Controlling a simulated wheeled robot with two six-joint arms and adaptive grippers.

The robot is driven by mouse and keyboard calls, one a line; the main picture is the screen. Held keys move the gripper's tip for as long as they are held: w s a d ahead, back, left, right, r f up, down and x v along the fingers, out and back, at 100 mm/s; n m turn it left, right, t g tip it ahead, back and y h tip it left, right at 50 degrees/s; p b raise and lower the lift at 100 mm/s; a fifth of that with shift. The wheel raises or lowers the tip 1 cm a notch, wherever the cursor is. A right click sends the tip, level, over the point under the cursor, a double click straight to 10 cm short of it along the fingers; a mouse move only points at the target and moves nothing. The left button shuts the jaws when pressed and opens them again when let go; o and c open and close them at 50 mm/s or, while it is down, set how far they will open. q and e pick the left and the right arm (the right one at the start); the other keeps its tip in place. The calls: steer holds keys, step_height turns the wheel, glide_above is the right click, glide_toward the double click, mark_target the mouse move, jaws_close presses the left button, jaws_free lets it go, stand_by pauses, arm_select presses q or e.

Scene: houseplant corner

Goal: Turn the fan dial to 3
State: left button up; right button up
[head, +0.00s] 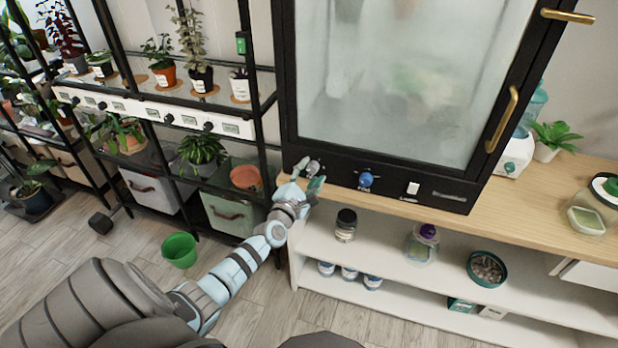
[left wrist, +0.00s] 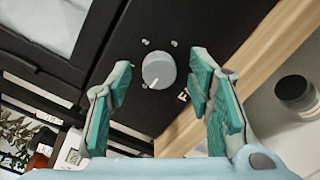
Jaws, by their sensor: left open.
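The fan dial (left wrist: 158,70) is a round grey knob on the black front panel of the glass-fronted cabinet (head: 390,184). In the left wrist view a white pointer mark on it points toward the lower left, and small marks sit above it. Its label is mostly cut off by a finger. My left gripper (head: 307,178) is open in front of the panel's left end. In the left wrist view its teal-padded fingers (left wrist: 162,103) stand on either side of the dial, apart from it. In the head view the gripper largely covers the dial. My right gripper is not in view.
A blue knob (head: 365,180) and a white switch (head: 413,188) are on the panel to the right. A wooden counter (head: 478,224) lies below, with jars on the shelf beneath. A black plant rack (head: 262,100) stands close on the left. A green bucket (head: 179,250) is on the floor.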

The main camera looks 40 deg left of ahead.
arm_select(q)
steer(key=shift+r, duration=0.1)
steer(key=shift+c, duration=0.7)
jaws_close()
